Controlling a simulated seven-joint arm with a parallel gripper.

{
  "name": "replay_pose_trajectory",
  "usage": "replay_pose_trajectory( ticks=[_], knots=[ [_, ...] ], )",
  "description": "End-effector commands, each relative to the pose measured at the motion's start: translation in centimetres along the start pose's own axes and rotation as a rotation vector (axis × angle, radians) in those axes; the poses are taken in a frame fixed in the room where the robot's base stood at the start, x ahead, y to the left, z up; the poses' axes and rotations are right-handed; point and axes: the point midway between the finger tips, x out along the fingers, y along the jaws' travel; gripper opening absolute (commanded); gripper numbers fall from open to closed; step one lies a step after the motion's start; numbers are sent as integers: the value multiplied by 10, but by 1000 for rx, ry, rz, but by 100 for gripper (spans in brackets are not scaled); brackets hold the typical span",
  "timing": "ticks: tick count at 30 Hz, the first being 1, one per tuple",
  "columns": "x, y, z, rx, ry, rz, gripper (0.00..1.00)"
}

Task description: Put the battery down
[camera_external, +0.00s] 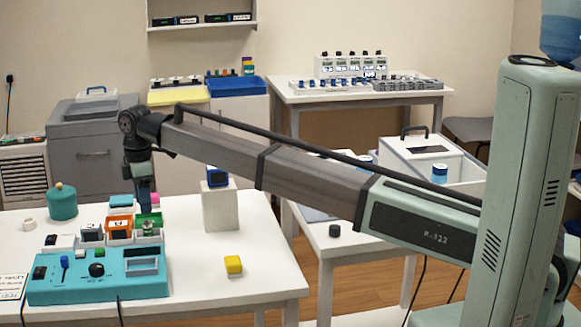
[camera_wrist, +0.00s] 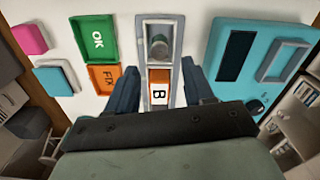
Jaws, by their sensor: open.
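In the wrist view, an orange and white block marked "B" (camera_wrist: 159,88), perhaps the battery, sits in the near part of a narrow grey holder (camera_wrist: 177,32). A grey cylinder (camera_wrist: 158,46) stands in the far part of that holder. My gripper (camera_wrist: 158,70) is open, with one dark finger on each side of the block and a visible gap at each side. In the external view my gripper (camera_external: 146,204) points down over the trays behind the teal panel (camera_external: 105,291). The block cannot be made out there.
A green "OK" tray (camera_wrist: 81,46) and orange "FIX" tray (camera_wrist: 92,82) lie left of the holder. A teal device (camera_wrist: 222,88) lies right.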

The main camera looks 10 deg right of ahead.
Motion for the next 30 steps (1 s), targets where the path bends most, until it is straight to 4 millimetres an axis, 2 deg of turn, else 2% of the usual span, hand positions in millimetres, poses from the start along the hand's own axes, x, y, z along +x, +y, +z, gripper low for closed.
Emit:
replay_pose_trajectory(
  ticks=[1, 6, 12, 30],
  knots=[
    [-11, 1, -1, 0, 1, 2, 52],
    [-38, 1, -1, 0, 1, 1, 52],
    [-58, 0, 0, 0, 0, 0, 52],
    [-63, 0, 0, 0, 0, 0, 52]
  ],
)
